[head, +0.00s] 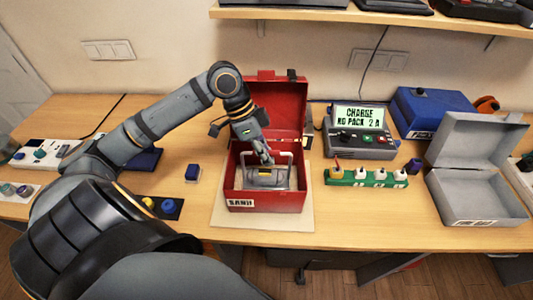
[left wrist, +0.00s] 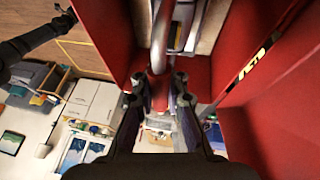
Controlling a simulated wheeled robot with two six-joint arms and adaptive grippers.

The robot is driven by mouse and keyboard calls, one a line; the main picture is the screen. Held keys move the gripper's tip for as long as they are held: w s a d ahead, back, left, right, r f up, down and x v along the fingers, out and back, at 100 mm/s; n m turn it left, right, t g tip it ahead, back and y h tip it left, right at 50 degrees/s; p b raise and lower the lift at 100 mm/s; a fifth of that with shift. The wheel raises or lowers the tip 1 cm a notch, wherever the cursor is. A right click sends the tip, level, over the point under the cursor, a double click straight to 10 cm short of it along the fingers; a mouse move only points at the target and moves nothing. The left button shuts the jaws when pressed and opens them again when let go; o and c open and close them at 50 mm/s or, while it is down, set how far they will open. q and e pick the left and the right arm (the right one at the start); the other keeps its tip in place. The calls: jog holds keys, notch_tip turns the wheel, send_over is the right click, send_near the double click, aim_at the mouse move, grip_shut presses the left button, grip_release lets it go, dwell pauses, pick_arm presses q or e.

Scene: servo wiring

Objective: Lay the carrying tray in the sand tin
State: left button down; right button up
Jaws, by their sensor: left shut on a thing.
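The red sand tin (head: 268,203) stands open on a pale board at the table's middle, its lid (head: 275,97) raised at the back and a label on its front. The grey carrying tray (head: 283,183) is within the tin's opening, its handle upright. I cannot tell whether it rests on the tin's floor or hangs just above it. My left gripper (head: 265,157) reaches down from above and is shut on the tray's handle. In the left wrist view the handle bar (left wrist: 160,38) runs between the fingers (left wrist: 158,88), with red tin walls around. My right gripper is not in view.
Right of the tin stand a charger with a lit screen (head: 358,117), a green strip with several plugs (head: 366,178) and an open grey box (head: 465,198). Left are a small blue block (head: 192,173) and a dark pad with knobs (head: 163,208). A shelf (head: 370,16) hangs above.

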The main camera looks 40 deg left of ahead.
pick_arm(q)
jog(key=c, duration=1.4)
grip_release()
jog(key=shift+o, duration=0.2)
jog(key=shift+r, duration=0.25)
jog(key=b+v, duration=0.2)
jog(key=v, duration=1)
jog(key=shift+r, duration=0.45)
jog(key=shift+s, duration=0.1)
